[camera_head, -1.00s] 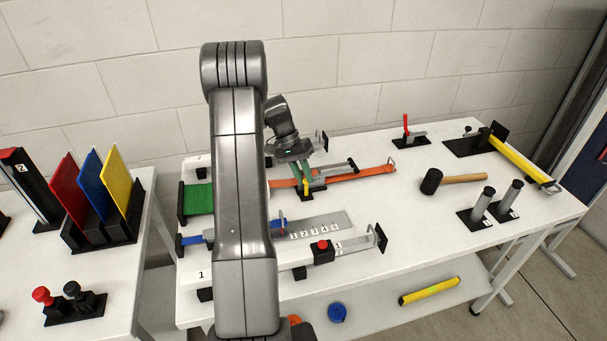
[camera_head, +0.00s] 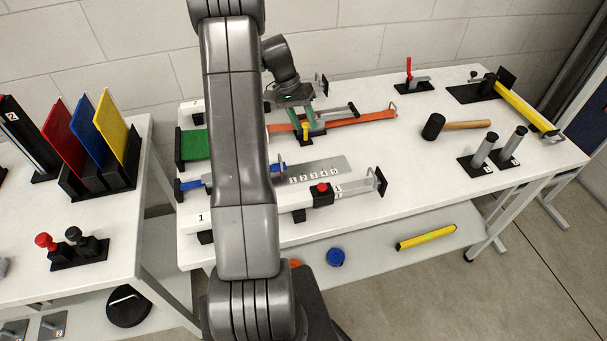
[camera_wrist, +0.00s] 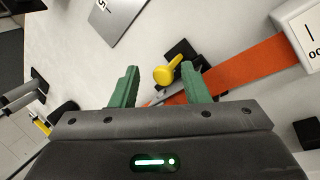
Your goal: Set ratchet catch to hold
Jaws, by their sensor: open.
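A yellow-knobbed catch (camera_wrist: 167,74) stands on a dark base beside an orange strap (camera_wrist: 245,75) in the wrist view. I take it to be the ratchet catch.
A red push button (camera_head: 321,188) and a numbered grey plate (camera_head: 320,170) lie in front. A white box (camera_wrist: 305,35) borders the strap in the wrist view.

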